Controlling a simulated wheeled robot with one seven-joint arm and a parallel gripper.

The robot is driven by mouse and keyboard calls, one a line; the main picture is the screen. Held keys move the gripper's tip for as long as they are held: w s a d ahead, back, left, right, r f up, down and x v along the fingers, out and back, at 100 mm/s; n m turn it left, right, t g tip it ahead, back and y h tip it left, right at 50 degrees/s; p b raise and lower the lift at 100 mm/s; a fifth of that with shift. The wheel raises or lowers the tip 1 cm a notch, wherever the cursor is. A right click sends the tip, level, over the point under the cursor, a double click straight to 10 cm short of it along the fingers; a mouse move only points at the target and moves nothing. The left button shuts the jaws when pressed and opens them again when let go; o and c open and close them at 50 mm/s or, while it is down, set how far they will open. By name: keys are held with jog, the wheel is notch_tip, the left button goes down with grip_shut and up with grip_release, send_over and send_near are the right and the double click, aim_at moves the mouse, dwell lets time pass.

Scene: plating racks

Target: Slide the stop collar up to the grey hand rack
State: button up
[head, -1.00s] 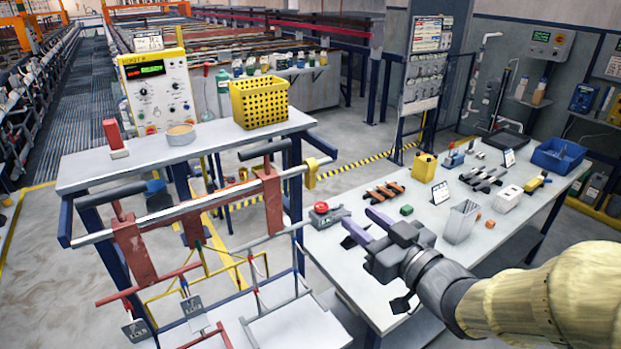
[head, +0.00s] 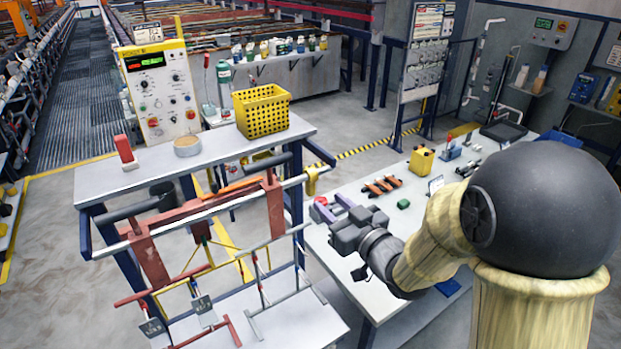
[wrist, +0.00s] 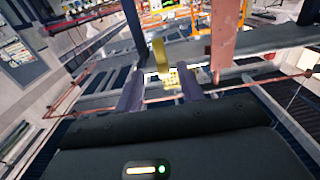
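The stop collar, a yellow clamp (head: 312,181), sits on the right part of the pale horizontal bar (head: 222,210). What looks like the grey hand rack (head: 263,277) is a thin grey frame below the bar, left of the collar; its upper attachment is hard to make out. My gripper (head: 334,206) has two purple fingers, spread apart and empty, to the right of and below the collar in the head view. In the wrist view, a yellow piece that looks like the collar (wrist: 160,56) shows ahead between the open fingers (wrist: 160,82), apart from them.
Copper-red uprights (head: 275,208) stand along the bar. A yellow rack (head: 187,283) and a red rack (head: 233,330) hang left of the grey one. A yellow basket (head: 262,110) stands on the shelf above. The worktable at right holds orange-brown parts (head: 382,186) and a green block (head: 403,204).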

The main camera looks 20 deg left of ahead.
aim_at(313, 188)
jog(key=p+x, duration=0.3)
jog(key=x, duration=0.4)
jog(key=shift+w+a+r, duration=0.1)
jog(key=shift+w+a, duration=0.15)
jog(key=shift+w+a+p, duration=0.35)
grip_shut()
